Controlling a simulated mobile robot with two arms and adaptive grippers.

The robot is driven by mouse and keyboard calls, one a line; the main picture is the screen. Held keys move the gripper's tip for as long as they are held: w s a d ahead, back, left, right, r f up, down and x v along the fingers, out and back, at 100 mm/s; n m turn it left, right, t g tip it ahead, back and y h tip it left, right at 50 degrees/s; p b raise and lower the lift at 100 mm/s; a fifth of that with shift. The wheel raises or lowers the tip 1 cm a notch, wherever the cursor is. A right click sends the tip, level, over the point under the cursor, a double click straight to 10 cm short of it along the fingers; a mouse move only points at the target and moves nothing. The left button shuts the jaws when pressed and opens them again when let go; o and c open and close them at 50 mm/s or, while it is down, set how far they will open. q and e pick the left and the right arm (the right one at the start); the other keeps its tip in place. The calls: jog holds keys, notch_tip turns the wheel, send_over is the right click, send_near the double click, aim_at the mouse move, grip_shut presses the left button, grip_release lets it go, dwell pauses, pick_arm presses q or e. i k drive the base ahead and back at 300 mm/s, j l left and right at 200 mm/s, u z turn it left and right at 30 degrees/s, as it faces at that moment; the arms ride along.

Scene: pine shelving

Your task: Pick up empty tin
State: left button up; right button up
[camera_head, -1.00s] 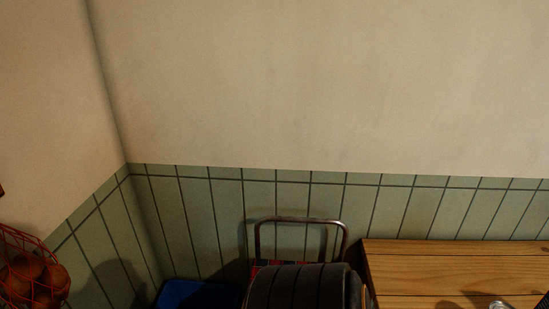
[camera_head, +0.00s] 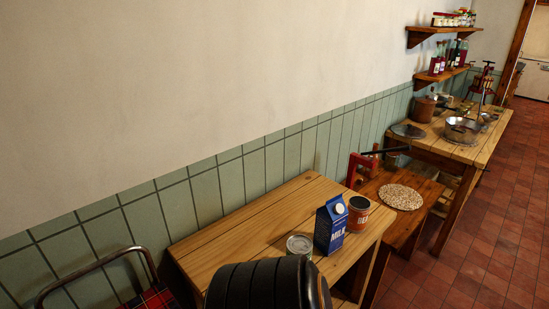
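An open tin with an orange-red label (camera_head: 358,212) stands upright on the near wooden table, and its inside looks dark. A plain silvery tin or jar (camera_head: 299,246) stands on the same table, left of the blue milk carton (camera_head: 330,224). I cannot tell for certain which of the two is the empty tin. Neither of my grippers is in view.
The wooden table (camera_head: 262,213) has free room at its back left; a dark ribbed shape hides its near edge. Farther off is a worktable (camera_head: 447,146) with pots. Red tiled floor (camera_head: 480,255) is clear at right.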

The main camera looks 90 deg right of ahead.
aim_at(359, 208)
jog(key=z, duration=3.4)
jog(key=u, duration=0.25)
jog(key=i+l+u, duration=0.1)
jog(key=l+u, duration=0.65)
jog(key=u, duration=0.2)
jog(key=l+u, duration=0.45)
